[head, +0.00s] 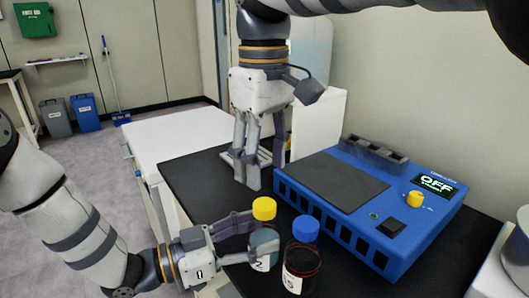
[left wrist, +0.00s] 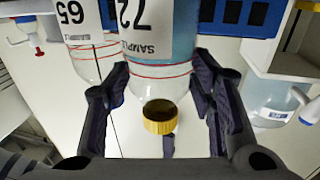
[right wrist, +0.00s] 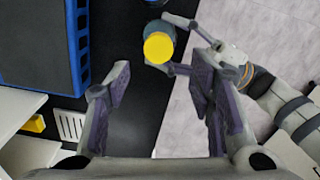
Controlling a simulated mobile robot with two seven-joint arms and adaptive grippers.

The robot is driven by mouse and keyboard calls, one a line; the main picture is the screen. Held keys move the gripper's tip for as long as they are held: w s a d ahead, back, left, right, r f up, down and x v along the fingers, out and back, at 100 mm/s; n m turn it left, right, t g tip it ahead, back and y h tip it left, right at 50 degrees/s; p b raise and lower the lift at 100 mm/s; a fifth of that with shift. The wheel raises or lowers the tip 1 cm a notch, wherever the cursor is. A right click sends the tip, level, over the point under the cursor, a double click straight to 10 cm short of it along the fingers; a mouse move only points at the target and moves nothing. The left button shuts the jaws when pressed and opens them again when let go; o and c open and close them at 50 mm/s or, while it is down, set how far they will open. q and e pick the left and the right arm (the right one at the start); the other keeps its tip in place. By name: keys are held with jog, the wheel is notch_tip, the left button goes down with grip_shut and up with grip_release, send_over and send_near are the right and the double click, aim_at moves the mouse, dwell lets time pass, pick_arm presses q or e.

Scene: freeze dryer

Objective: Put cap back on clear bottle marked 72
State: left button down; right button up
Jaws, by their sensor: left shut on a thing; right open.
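The clear bottle marked 72 (left wrist: 160,75) stands upright between the fingers of my left gripper (head: 250,238), which is shut on its body. In the head view the bottle (head: 264,245) is partly hidden by the fingers. A yellow cap (head: 264,208) sits at the bottle's mouth; it also shows in the left wrist view (left wrist: 160,118) and from above in the right wrist view (right wrist: 158,47). I cannot tell whether it is tightened. My right gripper (head: 260,165) is open and empty, pointing down behind the bottle, apart from the cap.
A second bottle (head: 303,262), marked 65 and with a blue cap (head: 306,228), stands close beside bottle 72. The blue freeze dryer (head: 350,240) with an OFF display stands to the right on the black bench top (head: 200,180). A white rack (right wrist: 70,125) lies near my right gripper.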

aim_at(264, 204)
jog(key=shift+r+n, duration=0.2)
jog(key=shift+n, duration=0.9)
jog(key=shift+f, duration=4)
grip_shut()
